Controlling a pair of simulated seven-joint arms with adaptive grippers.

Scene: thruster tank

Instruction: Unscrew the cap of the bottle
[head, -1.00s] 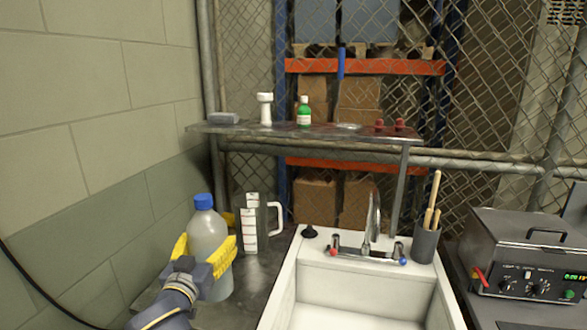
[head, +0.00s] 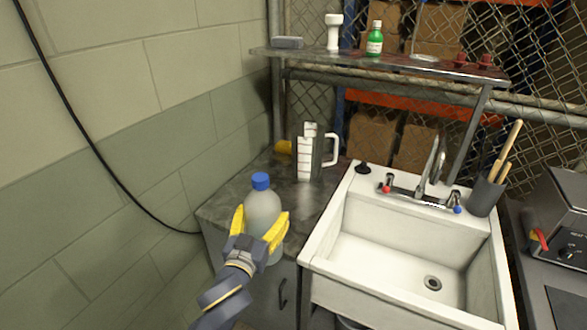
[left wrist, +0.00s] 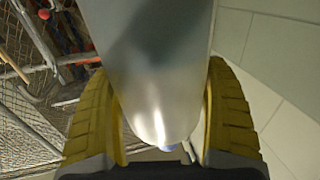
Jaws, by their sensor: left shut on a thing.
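A translucent grey bottle (head: 262,212) with a blue cap (head: 260,181) stands upright in the head view, in front of the counter's near edge. My left gripper (head: 260,228) is shut on the bottle's body, with one yellow finger on each side. In the left wrist view the bottle (left wrist: 150,70) fills the middle between the two yellow fingers (left wrist: 160,120), and a bit of blue shows at its lower end. The cap is on the bottle. My right gripper is in neither view.
A measuring jug (head: 312,155) stands at the back of the dark counter (head: 235,205). A white sink (head: 345,255) with a tap (head: 432,165) is to the right. A metal shelf (head: 400,66) holds a green bottle (head: 375,40). A black cable hangs along the left wall.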

